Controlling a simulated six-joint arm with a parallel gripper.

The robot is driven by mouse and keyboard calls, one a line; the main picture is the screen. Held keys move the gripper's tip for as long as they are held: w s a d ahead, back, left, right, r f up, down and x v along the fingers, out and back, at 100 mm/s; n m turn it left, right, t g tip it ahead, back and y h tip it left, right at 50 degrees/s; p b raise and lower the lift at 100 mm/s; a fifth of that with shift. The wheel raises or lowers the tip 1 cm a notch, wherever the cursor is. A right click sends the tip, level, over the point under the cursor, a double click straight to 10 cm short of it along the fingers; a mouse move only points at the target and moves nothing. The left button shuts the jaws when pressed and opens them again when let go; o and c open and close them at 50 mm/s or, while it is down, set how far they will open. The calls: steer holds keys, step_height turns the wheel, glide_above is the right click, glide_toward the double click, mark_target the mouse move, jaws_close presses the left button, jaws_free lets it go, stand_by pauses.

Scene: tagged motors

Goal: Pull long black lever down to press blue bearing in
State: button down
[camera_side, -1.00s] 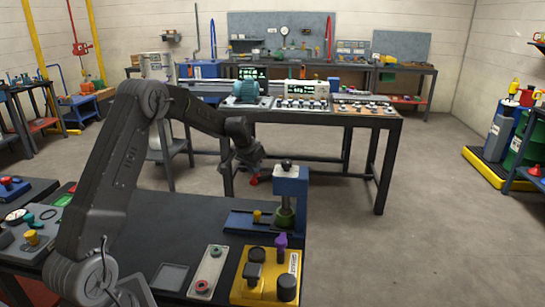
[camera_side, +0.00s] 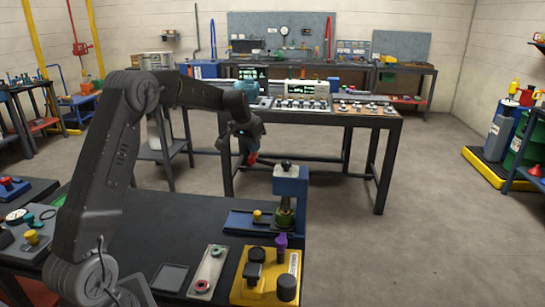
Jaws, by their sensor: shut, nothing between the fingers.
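A small blue press (camera_side: 291,186) stands upright at the right edge of the dark bench. A black knob or ram top (camera_side: 286,163) shows at its head. A green round part (camera_side: 286,218) sits under the head on the blue base (camera_side: 238,222). I cannot make out a long black lever or a blue bearing at this size. My gripper (camera_side: 252,158), with red at its tip, is shut and empty. It hangs up and to the left of the press head, apart from it in the picture.
A yellow box with black knobs (camera_side: 265,275) and a grey plate with a red-ringed button (camera_side: 210,270) are at the bench front. A purple part (camera_side: 281,241) stands by the press base. A second table (camera_side: 330,118) with instruments stands behind. Open floor lies to the right.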

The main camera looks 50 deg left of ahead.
step_height(320, 180, up, 7)
steer(key=shift+r, duration=0.2)
stand_by(0.6)
steer(key=s+d+r+m, duration=0.1)
steer(key=s+d+r, duration=0.2)
steer(key=s+d, duration=0.45)
steer(key=s+d+r, duration=0.3)
steer(key=s+d, duration=0.1)
steer(key=d, duration=0.7)
steer(key=s+d+f, duration=0.2)
steer(key=s+d, duration=0.1)
steer(key=s, duration=0.3)
steer(key=s+d+f+m, duration=0.1)
steer(key=s+d+f, duration=0.1)
steer(key=s+d, duration=0.2)
steer(key=s+d+f+m+t+h, duration=0.1)
steer(key=s+d, duration=0.3)
steer(key=s, duration=0.5)
steer(key=shift+s+d+f, duration=0.15)
steer(key=shift+s+f, duration=0.2)
steer(key=shift+f, duration=0.4)
